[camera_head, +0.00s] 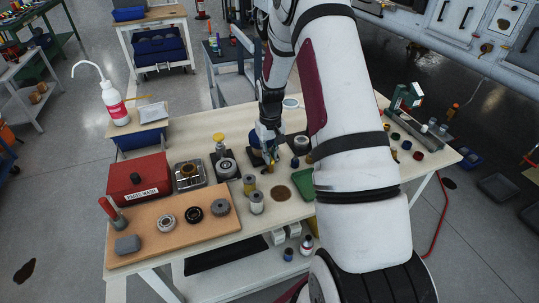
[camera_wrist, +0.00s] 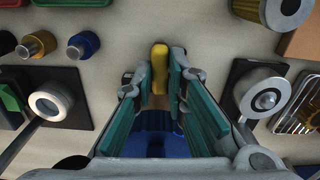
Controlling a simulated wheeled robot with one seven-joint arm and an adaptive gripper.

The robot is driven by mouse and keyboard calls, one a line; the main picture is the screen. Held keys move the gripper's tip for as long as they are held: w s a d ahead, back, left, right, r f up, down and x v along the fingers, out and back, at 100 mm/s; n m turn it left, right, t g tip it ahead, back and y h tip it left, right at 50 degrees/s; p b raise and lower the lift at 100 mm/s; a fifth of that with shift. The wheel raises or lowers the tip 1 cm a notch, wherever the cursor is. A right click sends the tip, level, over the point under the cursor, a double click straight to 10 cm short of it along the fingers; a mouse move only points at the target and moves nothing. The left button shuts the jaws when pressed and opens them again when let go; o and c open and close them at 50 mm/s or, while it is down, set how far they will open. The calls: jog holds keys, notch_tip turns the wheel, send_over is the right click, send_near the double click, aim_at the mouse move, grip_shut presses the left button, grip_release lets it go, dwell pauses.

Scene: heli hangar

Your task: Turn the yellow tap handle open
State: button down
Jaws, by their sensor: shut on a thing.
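The yellow tap handle (camera_wrist: 159,68) is a narrow upright bar in the wrist view, between the two fingertips of my gripper (camera_wrist: 160,82). The teal-padded fingers are closed in on it from both sides. A blue round part (camera_wrist: 155,143) shows below it between the fingers; the rest of the tap is hidden by my gripper. In the head view my gripper (camera_head: 268,147) points down at the middle of the workbench (camera_head: 236,225), with the blue round part (camera_head: 255,158) beside it.
A fixture with a yellow knob (camera_head: 218,137) stands left of my gripper. A red box (camera_head: 138,180) and a wooden board (camera_head: 180,238) with round parts lie further left. A green tray (camera_head: 303,186) is close on the right. Several small cylinders stand in front.

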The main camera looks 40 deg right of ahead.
jog(key=shift+m, duration=0.4)
jog(key=c, duration=1.9)
grip_release()
notch_tip(320, 180, up, 12)
